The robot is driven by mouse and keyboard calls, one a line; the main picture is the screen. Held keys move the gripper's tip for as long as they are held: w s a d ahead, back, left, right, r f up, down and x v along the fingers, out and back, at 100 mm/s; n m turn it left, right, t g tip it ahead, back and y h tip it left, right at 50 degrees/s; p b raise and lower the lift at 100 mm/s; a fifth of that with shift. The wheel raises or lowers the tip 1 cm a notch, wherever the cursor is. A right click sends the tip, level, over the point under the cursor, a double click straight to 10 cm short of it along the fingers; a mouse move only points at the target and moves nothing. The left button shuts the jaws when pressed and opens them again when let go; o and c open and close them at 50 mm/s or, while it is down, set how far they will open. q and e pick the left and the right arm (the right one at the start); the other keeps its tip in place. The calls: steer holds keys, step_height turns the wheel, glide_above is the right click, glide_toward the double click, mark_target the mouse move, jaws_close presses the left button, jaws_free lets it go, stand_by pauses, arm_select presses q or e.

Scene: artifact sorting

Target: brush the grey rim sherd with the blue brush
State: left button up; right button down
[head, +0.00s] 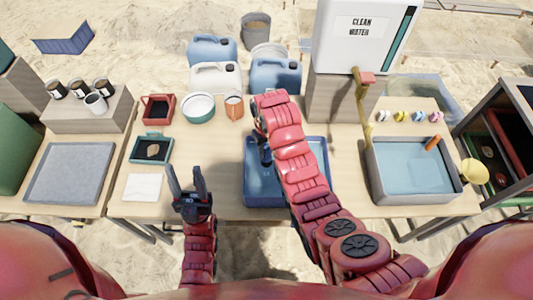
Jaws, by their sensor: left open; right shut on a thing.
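I cannot make out the blue brush clearly; a dark blue part shows at the fingers. My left gripper (187,182) is open and empty, fingers up, at the table's front edge, right of a white sheet (143,187). A brownish sherd (153,150) lies in a teal tray (137,157). I cannot pick out a grey rim sherd; the arm hides part of the tub.
A red tray (158,109), a white bowl (198,106) and an orange-brown pot (234,106) stand behind. A grey basin (415,199) of water with an orange piece is at right. Blue and white jerrycans (215,77) line the back. A grey tray (70,173) is far left.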

steer(key=shift+w+f+b, duration=0.2)
steer(key=shift+f+b, duration=0.45)
steer(key=shift+f, duration=0.5)
steer(key=shift+w+f+b, duration=0.15)
steer(key=shift+f+b, duration=0.55)
steer(key=shift+f, duration=0.4)
steer(key=shift+w+f+b, duration=0.2)
steer(key=shift+f+b, duration=0.45)
steer(key=shift+f, duration=0.5)
steer(key=shift+f+b, duration=0.45)
steer(key=shift+f, duration=0.25)
